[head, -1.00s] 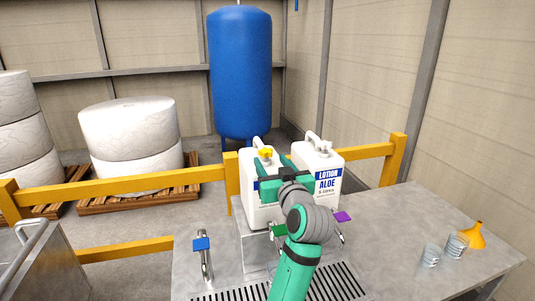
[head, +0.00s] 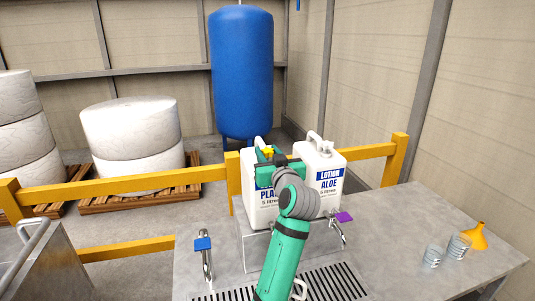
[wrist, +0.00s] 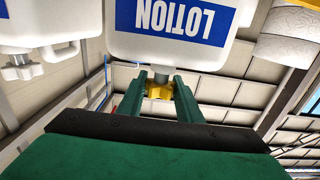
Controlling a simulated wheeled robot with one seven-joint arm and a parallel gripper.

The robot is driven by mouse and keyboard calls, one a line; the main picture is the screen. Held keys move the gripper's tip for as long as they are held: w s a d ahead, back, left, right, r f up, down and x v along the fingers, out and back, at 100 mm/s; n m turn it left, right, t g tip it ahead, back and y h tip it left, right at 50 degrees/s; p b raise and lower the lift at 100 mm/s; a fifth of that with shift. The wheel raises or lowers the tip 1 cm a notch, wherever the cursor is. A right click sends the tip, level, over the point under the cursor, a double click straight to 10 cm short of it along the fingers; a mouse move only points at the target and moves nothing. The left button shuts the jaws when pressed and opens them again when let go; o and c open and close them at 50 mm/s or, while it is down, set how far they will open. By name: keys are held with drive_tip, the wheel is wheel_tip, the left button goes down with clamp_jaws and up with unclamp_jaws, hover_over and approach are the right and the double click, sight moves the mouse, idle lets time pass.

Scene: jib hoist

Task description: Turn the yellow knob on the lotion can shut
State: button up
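The lotion can (head: 249,180) is the left of two white cans on the metal stand; its blue label shows part of "PLA" in the head view and "LOTION" upside down in the wrist view (wrist: 120,45). Its yellow knob (head: 268,150) is on top, and in the wrist view (wrist: 159,91) it sits on a grey neck between my fingertips. My gripper (head: 271,157) is at the knob, with one green finger on each side (wrist: 163,84). The fingers are apart; I cannot tell whether they touch the knob. My arm hides part of the can's front.
The aloe lotion can (head: 325,185) stands close on the right. Blue (head: 203,244) and purple (head: 344,217) tap handles rise in front. Glasses (head: 458,247) and an orange funnel (head: 477,236) are at the table's right. A yellow rail (head: 130,190) runs behind.

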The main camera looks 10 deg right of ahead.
drive_tip(key=shift+m+h, duration=0.3)
drive_tip(key=shift+h, duration=0.2)
drive_tip(key=m+h, duration=0.2)
drive_tip(key=h, duration=0.2)
drive_tip(key=shift+a+m, duration=0.15)
drive_tip(key=shift+m, duration=0.15)
drive_tip(key=m+g+h, duration=0.1)
drive_tip(key=m+h, duration=0.1)
drive_tip(key=h, duration=0.2)
drive_tip(key=m+g+h, duration=0.1)
drive_tip(key=m+h, duration=0.2)
drive_tip(key=shift+r+g+h, duration=0.1)
drive_tip(key=shift+g+h, duration=0.3)
drive_tip(key=m+g+h, duration=0.5)
drive_tip(key=m+g, duration=0.1)
drive_tip(key=shift+g+h, duration=0.3)
drive_tip(key=shift+h, duration=0.1)
drive_tip(key=shift+m+g+h, duration=0.9)
drive_tip(key=shift+m+g, duration=0.6)
drive_tip(key=shift+g, duration=0.7)
drive_tip(key=shift+d+m+g, duration=0.25)
drive_tip(key=shift+m+g, duration=0.25)
drive_tip(key=shift+g, duration=0.2)
drive_tip(key=o, duration=1)
drive_tip(key=shift+o, duration=0.2)
drive_tip(key=shift+a, duration=0.15)
